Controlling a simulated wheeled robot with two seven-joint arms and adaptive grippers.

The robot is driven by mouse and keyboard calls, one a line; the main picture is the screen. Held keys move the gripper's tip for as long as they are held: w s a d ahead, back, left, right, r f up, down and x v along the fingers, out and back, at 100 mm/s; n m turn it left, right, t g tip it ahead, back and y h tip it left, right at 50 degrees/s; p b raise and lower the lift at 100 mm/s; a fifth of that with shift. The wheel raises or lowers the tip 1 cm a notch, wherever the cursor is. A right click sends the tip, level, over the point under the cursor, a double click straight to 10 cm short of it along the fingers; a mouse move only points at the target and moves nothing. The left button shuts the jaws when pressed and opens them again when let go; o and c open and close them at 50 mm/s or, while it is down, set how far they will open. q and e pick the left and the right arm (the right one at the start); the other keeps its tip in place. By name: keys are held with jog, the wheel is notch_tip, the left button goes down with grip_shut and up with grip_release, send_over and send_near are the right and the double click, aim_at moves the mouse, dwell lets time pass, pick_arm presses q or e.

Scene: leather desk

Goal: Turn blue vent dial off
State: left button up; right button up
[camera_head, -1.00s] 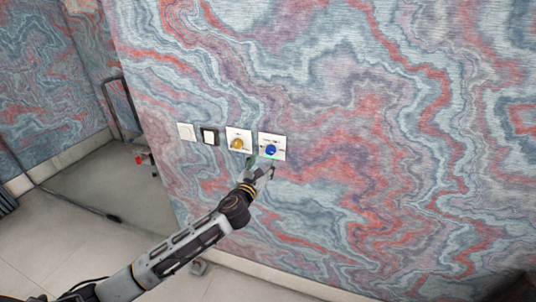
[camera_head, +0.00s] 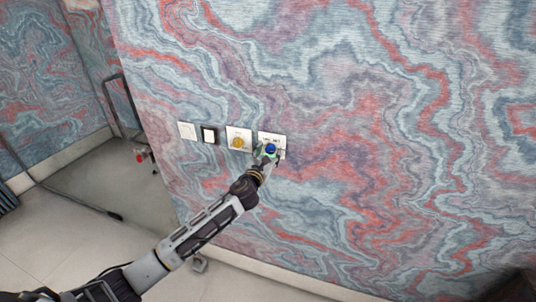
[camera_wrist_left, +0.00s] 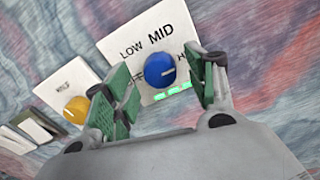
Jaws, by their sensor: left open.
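The blue vent dial (camera_head: 271,148) is a round knob on a white wall plate (camera_head: 279,137). In the left wrist view the blue dial (camera_wrist_left: 160,70) has a white pointer mark toward the right. LOW and MID are printed above it, with a partly hidden label starting with H at right. Green indicator bars are lit just below it. My left gripper (camera_head: 268,154) is at the dial. In the wrist view its green-padded fingers (camera_wrist_left: 160,84) are open, one on each side of the dial with gaps; I see no clear contact. My right gripper is not in view.
A yellow dial (camera_head: 237,143) sits on the neighbouring white plate to the left. A black-framed switch (camera_head: 209,135) and a white switch (camera_head: 187,131) are farther left. The patterned wall (camera_head: 400,150) is bare to the right.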

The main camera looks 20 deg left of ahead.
pick_arm(q)
jog(key=shift+c, duration=1.4)
jog(key=c, duration=0.8)
jog(key=shift+o, duration=0.2)
